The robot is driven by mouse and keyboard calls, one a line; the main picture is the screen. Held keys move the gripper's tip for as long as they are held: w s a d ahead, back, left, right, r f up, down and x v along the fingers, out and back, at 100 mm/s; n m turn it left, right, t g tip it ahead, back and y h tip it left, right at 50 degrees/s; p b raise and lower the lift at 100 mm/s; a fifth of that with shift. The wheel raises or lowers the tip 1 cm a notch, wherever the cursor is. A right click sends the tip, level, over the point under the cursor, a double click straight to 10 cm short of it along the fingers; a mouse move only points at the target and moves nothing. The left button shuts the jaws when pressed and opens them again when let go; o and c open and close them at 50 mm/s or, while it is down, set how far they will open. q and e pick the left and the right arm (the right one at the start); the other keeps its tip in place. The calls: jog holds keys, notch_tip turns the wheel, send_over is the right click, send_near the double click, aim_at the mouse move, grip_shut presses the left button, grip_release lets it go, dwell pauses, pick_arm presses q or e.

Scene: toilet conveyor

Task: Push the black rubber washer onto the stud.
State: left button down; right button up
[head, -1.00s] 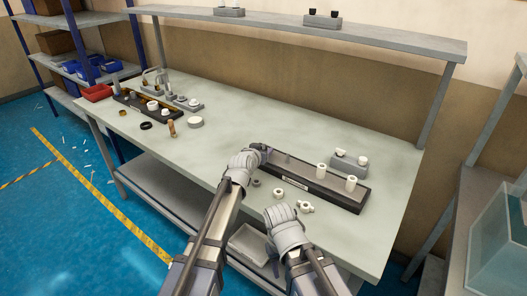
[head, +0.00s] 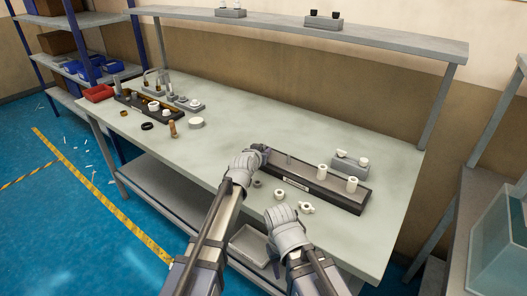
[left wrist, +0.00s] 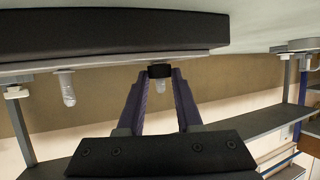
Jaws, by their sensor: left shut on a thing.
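My left gripper (head: 262,148) is at the left end of a long black-edged tray (head: 318,197). In the left wrist view, the left gripper (left wrist: 160,77) is shut on the black rubber washer (left wrist: 160,71), one finger on each side. That view looks upside down, with the tray (left wrist: 110,35) at the top. A pale stud (left wrist: 160,86) shows past the washer's lower edge; I cannot tell if the washer is around it or in front. The head view does not show the washer clearly. My right arm ends near the table's front edge; its fingers are not clear.
White cylinders (head: 322,172) stand on the tray, with a grey block (head: 350,165) behind. White fittings (head: 306,208) and a grey ring (head: 257,183) lie in front. Another parts tray (head: 135,105) and a black ring (head: 148,126) are at the left. The table's middle is clear.

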pick_arm(q)
notch_tip(320, 180, up, 10)
jog(key=p, duration=1)
jog(key=shift+m+h, duration=0.5)
jog(key=shift+f+b, duration=2.65)
jog(key=shift+b, duration=0.05)
jog(key=shift+f+b, duration=2.6)
jog(key=shift+b, duration=0.05)
jog(key=c, duration=0.5)
grip_release()
jog(key=p+v, duration=0.3)
jog(key=v, duration=0.4)
jog(key=shift+r, duration=0.25)
jog(key=shift+s+a, duration=0.15)
jog(key=shift+s, duration=0.15)
